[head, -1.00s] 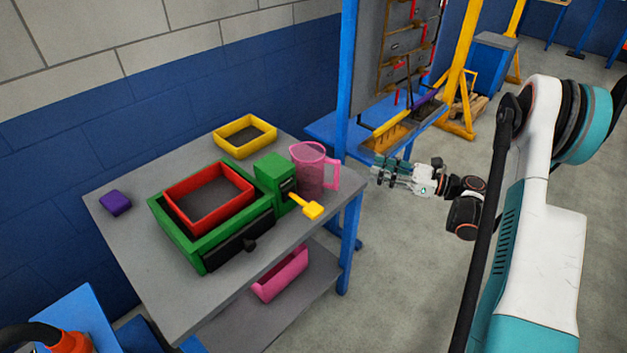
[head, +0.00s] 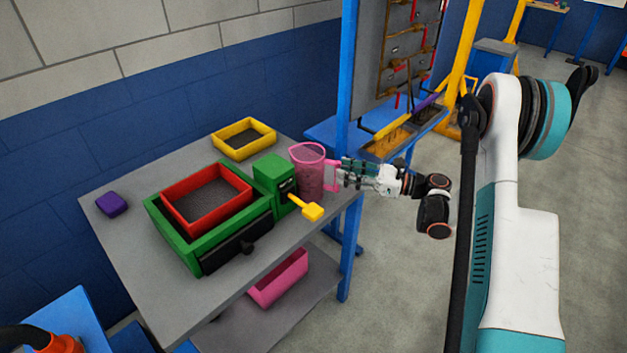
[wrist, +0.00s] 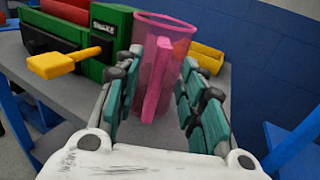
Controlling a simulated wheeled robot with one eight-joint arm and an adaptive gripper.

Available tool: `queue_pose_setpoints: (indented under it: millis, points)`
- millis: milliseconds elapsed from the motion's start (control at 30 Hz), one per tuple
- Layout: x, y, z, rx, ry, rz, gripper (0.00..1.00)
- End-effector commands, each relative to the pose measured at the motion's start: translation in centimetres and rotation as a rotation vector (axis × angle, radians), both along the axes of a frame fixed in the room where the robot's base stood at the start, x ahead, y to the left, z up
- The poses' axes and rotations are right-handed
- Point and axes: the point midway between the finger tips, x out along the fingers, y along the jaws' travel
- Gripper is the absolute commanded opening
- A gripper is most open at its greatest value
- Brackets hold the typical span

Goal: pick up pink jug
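The pink jug (head: 309,176) is see-through and stands upright near the right corner of the grey table (head: 120,240). Its handle (head: 331,175) points right, toward my gripper (head: 342,174). In the wrist view the jug (wrist: 176,45) is straight ahead, and its handle (wrist: 156,92) sits between the two teal fingers of my gripper (wrist: 157,85). The fingers are open, with a gap visible on both sides of the handle. I cannot tell from the frames whether either finger touches the jug.
A green machine (head: 272,172) with a yellow lever (head: 306,207) stands close left of the jug; a red tray (head: 180,222) lies on its green base. A yellow tray (head: 227,144) is behind. A blue rack post (head: 347,80) rises behind the table's right end.

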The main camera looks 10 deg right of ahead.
Motion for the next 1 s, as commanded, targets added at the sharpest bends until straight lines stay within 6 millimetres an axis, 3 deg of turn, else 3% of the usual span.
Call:
queue_pose_setpoints:
  millis: [200,467,633,1000]
  points:
    - [1.5,2.8,-0.3,0.000,0.000,0.002,0.37]
    - [1.7,3.2,-0.1,0.000,0.000,0.001,0.37]
    - [1.7,3.2,-0.1,0.000,0.000,0.001,0.00]
    - [1.7,3.2,-0.1,0.000,0.000,0.000,0.00]
